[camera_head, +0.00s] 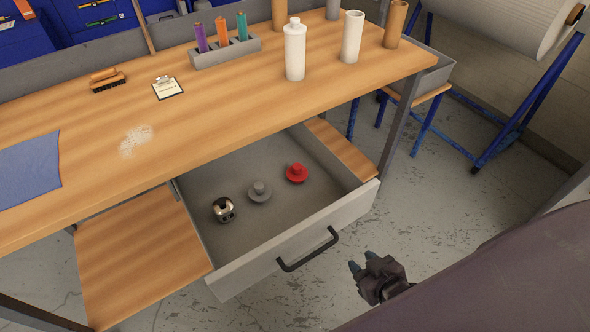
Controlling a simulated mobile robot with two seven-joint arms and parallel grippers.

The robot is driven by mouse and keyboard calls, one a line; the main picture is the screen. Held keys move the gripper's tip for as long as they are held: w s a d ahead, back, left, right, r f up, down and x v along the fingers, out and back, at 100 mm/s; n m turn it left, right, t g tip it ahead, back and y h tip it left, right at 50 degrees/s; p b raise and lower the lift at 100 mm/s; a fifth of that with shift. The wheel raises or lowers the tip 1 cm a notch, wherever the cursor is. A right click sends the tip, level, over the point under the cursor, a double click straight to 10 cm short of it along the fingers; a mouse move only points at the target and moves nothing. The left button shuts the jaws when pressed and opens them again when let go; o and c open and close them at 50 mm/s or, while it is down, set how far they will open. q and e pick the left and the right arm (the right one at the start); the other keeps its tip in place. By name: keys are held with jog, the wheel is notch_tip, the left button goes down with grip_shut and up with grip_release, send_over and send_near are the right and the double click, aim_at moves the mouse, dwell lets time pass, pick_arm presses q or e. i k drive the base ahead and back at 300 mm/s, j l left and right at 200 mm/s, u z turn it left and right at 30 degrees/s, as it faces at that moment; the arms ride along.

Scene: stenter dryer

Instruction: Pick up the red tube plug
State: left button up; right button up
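The red tube plug (296,173) lies in the open drawer (340,216) under the table, toward the drawer's right side. A grey plug (259,191) of similar shape lies to its left. My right gripper (361,265) is outside the drawer, to the right of the drawer's black handle (307,250) and apart from it. Its two fingertips look spread, with nothing between them. My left gripper does not show.
A small metallic part (223,209) lies at the drawer's left. The wooden table (200,120) overhangs the drawer's back. On it stand a white bottle (295,50), several tubes, a grey holder (226,52), a brush (107,80), a clipboard (167,88) and a blue cloth (30,170).

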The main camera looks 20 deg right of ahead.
aim_at(296, 172)
jog(key=l+u, duration=0.15)
jog(key=l, duration=0.25)
jog(key=k+l+u, duration=0.15)
jog(key=l, duration=0.25)
jog(key=k+l, duration=0.1)
jog(key=l, duration=0.35)
jog(key=k+l, duration=0.1)
jog(key=l, duration=0.3)
jog(key=i+l+u, duration=0.05)
